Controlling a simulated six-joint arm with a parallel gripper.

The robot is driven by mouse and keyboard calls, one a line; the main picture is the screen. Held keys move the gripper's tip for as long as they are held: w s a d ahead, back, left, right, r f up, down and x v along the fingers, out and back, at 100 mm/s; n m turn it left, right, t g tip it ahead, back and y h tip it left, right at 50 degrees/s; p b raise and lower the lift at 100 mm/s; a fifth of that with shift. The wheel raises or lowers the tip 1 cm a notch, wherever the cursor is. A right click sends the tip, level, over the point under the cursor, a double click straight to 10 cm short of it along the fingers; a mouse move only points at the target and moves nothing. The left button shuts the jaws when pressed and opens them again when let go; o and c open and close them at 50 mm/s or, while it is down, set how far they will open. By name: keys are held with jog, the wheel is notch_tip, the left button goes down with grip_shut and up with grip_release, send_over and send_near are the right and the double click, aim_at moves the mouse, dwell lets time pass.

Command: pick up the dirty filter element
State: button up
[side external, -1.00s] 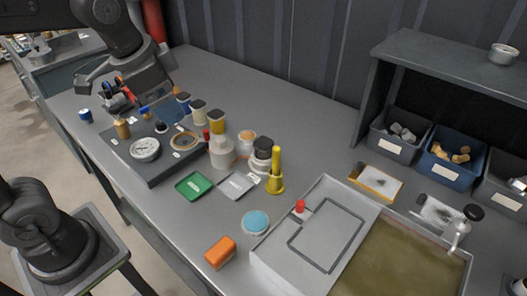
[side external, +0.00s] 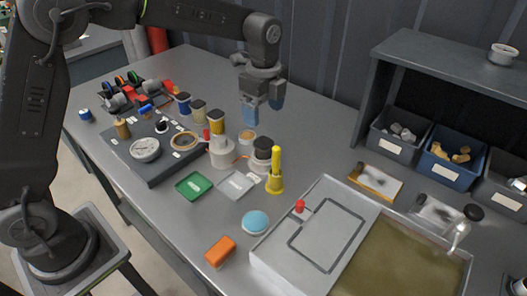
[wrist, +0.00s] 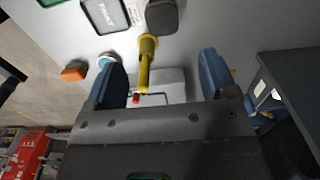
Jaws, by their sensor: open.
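I cannot tell for certain which item is the dirty filter element. A white round housing (side external: 221,153) stands mid-table, with a small tan-topped round cup (side external: 248,137) behind it and a black-capped container (side external: 263,152) to its right. My gripper (side external: 263,104) is open and empty, with blue fingers pointing down, in the air above and behind these items. In the wrist view, my gripper (wrist: 163,72) has its fingers wide apart, with a yellow upright tool (wrist: 146,62) seen between them and nothing held.
The yellow tool (side external: 276,172) stands upright beside the black-capped container. A green tray (side external: 194,186), grey tray (side external: 236,185), blue disc (side external: 255,222) and orange block (side external: 220,251) lie in front. A large basin (side external: 312,262) and shelf bins (side external: 447,170) are right.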

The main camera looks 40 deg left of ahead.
aim_at(264, 142)
notch_tip(264, 142, down, 10)
jog(key=shift+w+a+f, duration=0.15)
jog(key=shift+f, duration=0.05)
dwell(0.3)
jog(key=c, duration=1)
jog(key=shift+r, duration=0.1)
